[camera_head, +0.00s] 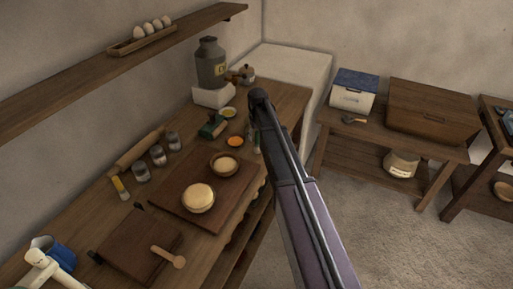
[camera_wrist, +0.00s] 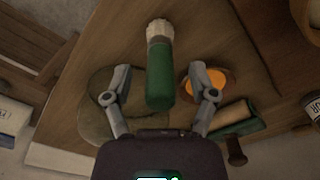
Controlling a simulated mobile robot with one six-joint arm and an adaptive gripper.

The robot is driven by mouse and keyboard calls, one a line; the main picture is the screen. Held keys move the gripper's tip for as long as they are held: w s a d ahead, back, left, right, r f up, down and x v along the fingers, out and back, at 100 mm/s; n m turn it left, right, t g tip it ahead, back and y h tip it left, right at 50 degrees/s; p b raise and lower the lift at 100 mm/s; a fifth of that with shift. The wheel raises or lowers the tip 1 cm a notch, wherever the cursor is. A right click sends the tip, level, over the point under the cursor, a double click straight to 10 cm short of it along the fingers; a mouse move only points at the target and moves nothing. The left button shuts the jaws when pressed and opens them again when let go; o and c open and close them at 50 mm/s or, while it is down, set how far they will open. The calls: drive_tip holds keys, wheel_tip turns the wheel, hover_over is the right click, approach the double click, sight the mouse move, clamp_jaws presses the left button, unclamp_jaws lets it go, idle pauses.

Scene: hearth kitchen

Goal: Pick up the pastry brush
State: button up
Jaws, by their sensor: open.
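The pastry brush (camera_wrist: 160,75) has a thick green handle and pale bristles, which point away from my gripper in the wrist view. In the head view a small green part (camera_head: 257,147) beside my arm looks like the same brush, partly hidden. My gripper (camera_wrist: 162,82) is open, with one finger on each side of the green handle in the picture. I see no contact, and cannot tell the height gap. In the head view my gripper (camera_head: 262,101) is over the right edge of the wooden counter (camera_head: 279,95).
A small bowl of orange stuff (camera_wrist: 207,82) is close to my right finger. A green-and-tan item (camera_wrist: 233,118) lies beyond it. A flat olive thing (camera_wrist: 98,122) is under my left finger.

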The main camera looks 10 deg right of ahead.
clamp_jaws()
drive_tip(key=shift+r, duration=0.1)
idle(0.4)
wheel_tip(320, 180, up, 4)
drive_tip(key=p, duration=0.4)
drive_tip(key=shift+s, duration=0.1)
drive_tip(key=s+d+p, duration=0.1)
drive_tip(key=s, duration=1.4)
drive_tip(key=shift+s+r, duration=0.4)
